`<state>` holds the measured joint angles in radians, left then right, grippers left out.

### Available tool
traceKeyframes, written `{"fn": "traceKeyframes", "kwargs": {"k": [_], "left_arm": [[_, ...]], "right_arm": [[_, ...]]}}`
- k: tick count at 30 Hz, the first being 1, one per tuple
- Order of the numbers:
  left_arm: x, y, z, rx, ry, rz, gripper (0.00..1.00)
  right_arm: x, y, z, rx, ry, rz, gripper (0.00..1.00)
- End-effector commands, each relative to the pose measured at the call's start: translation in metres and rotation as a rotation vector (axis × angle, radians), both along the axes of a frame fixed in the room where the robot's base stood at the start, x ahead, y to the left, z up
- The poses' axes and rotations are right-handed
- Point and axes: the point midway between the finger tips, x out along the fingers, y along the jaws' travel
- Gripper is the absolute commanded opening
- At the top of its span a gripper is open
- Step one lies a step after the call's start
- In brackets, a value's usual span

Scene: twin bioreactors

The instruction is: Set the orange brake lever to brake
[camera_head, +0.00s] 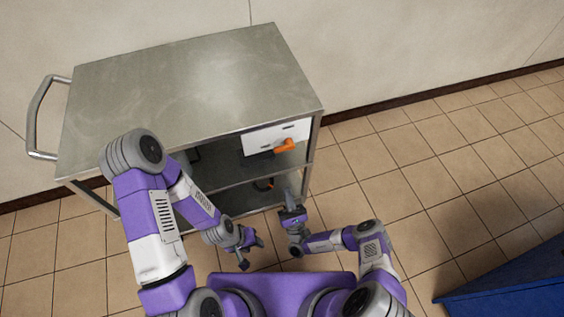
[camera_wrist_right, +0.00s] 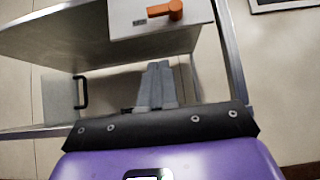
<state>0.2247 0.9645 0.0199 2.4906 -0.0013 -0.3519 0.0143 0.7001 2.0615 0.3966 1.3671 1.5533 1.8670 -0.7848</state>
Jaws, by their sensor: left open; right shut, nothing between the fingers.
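The orange brake lever (camera_head: 285,146) is mounted on a white panel (camera_head: 262,136) under the cart's top, at its front right corner. In the right wrist view the lever (camera_wrist_right: 166,10) is at the top edge, on the white panel (camera_wrist_right: 150,26), its knob end toward the right. My right gripper (camera_head: 291,188) is shut and empty, in front of the cart and below the lever, apart from it. Its closed fingers (camera_wrist_right: 158,84) point toward the cart. My left gripper (camera_head: 253,254) is open and empty, low in front of the cart.
The metal cart (camera_head: 190,85) has a flat bare top, lower shelves and a push handle (camera_head: 38,120) on the left. A wall stands behind it. The tiled floor (camera_head: 420,190) to the right is clear. A blue object (camera_head: 515,290) is at lower right.

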Motion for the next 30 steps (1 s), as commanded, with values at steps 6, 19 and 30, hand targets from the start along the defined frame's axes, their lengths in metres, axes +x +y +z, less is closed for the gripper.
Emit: {"fn": "traceKeyframes", "kwargs": {"k": [6,19,30], "left_arm": [[0.0,0.0,0.003,0.0,0.0,0.0,0.43],[0.0,0.0,0.013,0.0,0.0,0.0,0.43],[0.0,0.0,0.014,0.0,0.0,0.0,0.43]], "right_arm": [[0.003,0.001,0.004,0.0,-0.001,0.004,0.0],[0.056,0.02,0.06,-0.002,-0.005,0.009,0.0],[0.067,0.023,0.106,-0.001,0.0,0.008,0.0]]}}
